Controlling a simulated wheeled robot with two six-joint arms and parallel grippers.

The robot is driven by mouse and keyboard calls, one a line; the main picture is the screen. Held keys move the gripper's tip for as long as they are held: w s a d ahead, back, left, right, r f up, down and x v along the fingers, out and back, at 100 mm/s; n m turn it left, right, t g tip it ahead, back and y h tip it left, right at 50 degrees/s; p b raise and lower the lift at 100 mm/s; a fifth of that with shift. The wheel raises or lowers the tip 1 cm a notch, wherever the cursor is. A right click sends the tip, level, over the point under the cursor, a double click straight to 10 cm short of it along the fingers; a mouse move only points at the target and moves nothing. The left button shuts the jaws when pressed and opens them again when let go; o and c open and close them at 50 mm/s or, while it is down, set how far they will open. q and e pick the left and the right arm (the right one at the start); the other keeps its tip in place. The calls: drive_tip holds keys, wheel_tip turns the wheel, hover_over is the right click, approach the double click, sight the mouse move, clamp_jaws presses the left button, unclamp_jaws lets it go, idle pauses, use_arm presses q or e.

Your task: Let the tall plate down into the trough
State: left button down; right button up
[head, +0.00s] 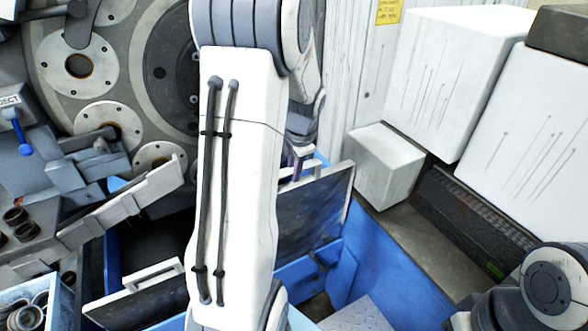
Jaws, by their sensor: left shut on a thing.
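The tall plate (312,218) is a dark panel with a pale edge and a light bar along its top. It stands upright, slightly tilted in the picture, just right of my left forearm, which hides its left part. My left gripper (299,158) is at its top edge, partly hidden behind my arm, and is shut on it. The blue trough (360,262) lies around and below the plate. Whether the plate's lower edge touches the trough floor is hidden. My right gripper is out of view; only part of my right arm shows at lower right.
A second dark panel with a pale handle (140,296) is at lower left. The ring grinder's large disc with round fixtures (78,66) fills the upper left. Pale boxes (388,166) stand on the right. A metal tread plate (357,314) lies at the bottom.

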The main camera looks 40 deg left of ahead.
sight(295, 187)
use_arm(q)
drive_tip(key=shift+d+b+x, duration=0.1)
drive_tip(key=shift+b+x, duration=0.35)
drive_tip(key=shift+x, duration=0.2)
drive_tip(key=shift+d+b+x, duration=0.15)
drive_tip(key=shift+b+x, duration=0.3)
drive_tip(key=shift+x, duration=0.15)
drive_tip(key=shift+f, duration=0.3)
drive_tip(key=shift+s+d, duration=0.25)
drive_tip(key=shift+d, duration=0.25)
idle(0.5)
drive_tip(key=c, duration=0.7)
unclamp_jaws()
drive_tip(key=shift+s+f, duration=0.1)
drive_tip(key=shift+s, duration=0.05)
drive_tip(key=v, duration=1)
drive_tip(key=shift+d+r+b, duration=0.1)
drive_tip(key=shift+r+b, duration=0.25)
drive_tip(key=shift+b, duration=0.05)
